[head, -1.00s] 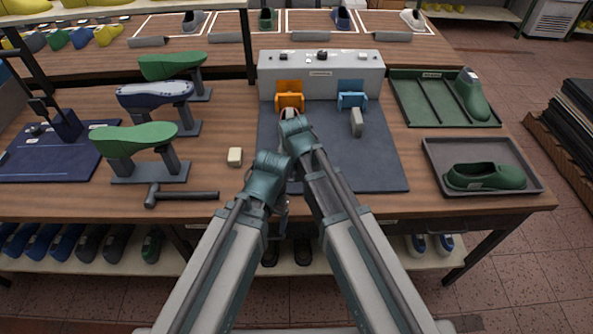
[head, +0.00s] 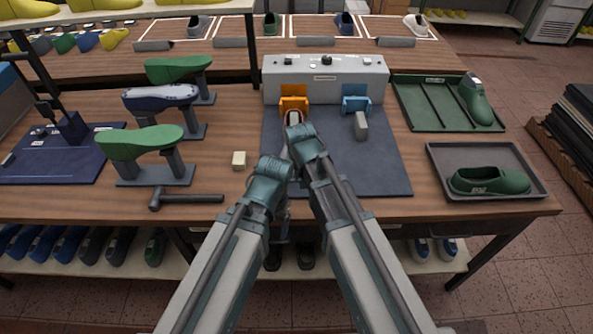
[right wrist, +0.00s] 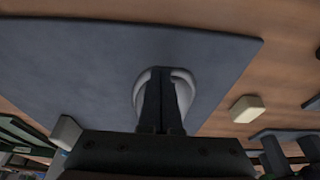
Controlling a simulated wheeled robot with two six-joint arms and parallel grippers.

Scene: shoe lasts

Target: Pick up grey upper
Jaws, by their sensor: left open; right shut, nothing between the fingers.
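A pale grey rounded upper, partly hidden, is in front of the orange clamp (head: 293,104) on the dark mat (head: 385,172). In the right wrist view the pale upper (right wrist: 140,97) shows as a curved rim around the dark fingers of my right gripper (right wrist: 160,100). That gripper is shut with nothing held; I cannot tell if it touches the upper. In the head view its tip is mostly hidden by my arm. My left gripper (head: 282,212) is open, low near the table's front edge, and mostly hidden between my arms. Another grey upper (head: 198,26) stands on the far table.
A blue clamp (head: 356,103) and grey block (head: 361,127) are right of the orange clamp. A cream block (head: 239,160), a hammer (head: 188,198) and lasts on stands are at left. A grey tray (head: 438,158) with a green shoe (head: 490,181) is at right.

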